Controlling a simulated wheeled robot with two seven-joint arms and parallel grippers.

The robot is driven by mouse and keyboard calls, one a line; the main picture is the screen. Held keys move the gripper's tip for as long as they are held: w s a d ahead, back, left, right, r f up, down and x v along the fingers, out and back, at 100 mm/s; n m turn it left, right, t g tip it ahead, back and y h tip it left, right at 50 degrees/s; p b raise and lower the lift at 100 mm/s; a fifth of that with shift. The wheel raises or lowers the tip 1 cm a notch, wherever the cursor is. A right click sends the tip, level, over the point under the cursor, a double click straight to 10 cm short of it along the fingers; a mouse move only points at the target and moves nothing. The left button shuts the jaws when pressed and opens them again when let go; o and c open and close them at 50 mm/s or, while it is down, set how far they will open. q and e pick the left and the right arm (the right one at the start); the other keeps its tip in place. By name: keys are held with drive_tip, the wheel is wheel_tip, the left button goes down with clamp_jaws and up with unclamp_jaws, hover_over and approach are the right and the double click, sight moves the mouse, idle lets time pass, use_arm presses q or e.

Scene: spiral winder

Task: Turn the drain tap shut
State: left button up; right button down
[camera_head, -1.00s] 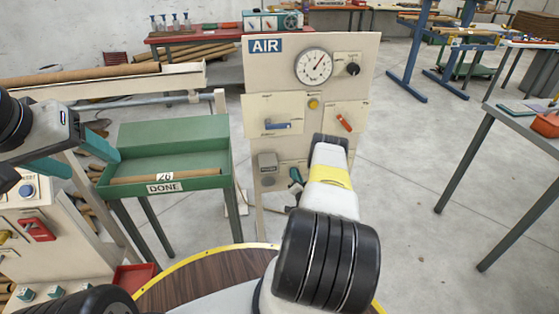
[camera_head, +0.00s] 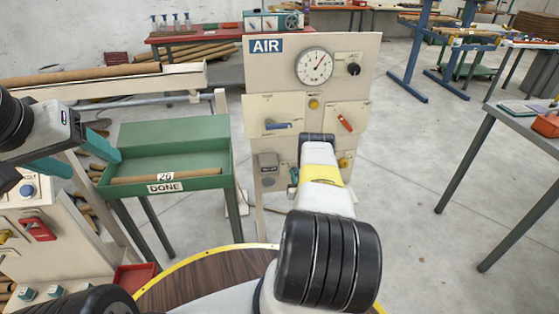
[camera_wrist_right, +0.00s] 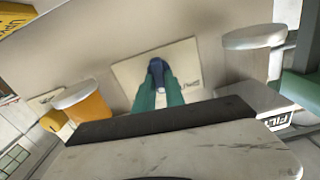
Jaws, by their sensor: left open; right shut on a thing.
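The drain tap (camera_wrist_right: 157,72) shows in the right wrist view as a small dark blue handle on a cream plate (camera_wrist_right: 190,62) with partly legible lettering. My right gripper (camera_wrist_right: 159,88) has its green fingers shut on either side of the handle. In the head view, the tap is hidden behind my right wrist, and only a bit of my right gripper (camera_head: 294,176) shows at the lower part of the AIR panel (camera_head: 260,95). My left gripper (camera_head: 96,164) is open and empty at the left, near the green DONE tray (camera_head: 122,192).
A grey cylinder (camera_wrist_right: 254,55) stands right of the tap, near a filter label, and an amber one (camera_wrist_right: 85,104) left of it. The panel also carries a gauge (camera_head: 314,67), a blue lever (camera_head: 279,126) and a red-orange lever (camera_head: 345,123).

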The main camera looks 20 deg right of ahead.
drive_tip(key=shift+a+f+n, duration=0.1)
drive_tip(key=shift+a+n, duration=0.05)
drive_tip(key=shift+n, duration=2.35)
drive_tip(key=shift+a+n, duration=0.15)
drive_tip(key=shift+n, duration=2.35)
drive_tip(key=c, duration=1.4)
unclamp_jaws()
drive_tip(key=v, duration=0.7)
drive_tip(key=shift+s, duration=0.35)
drive_tip(key=shift+s+a, duration=0.1)
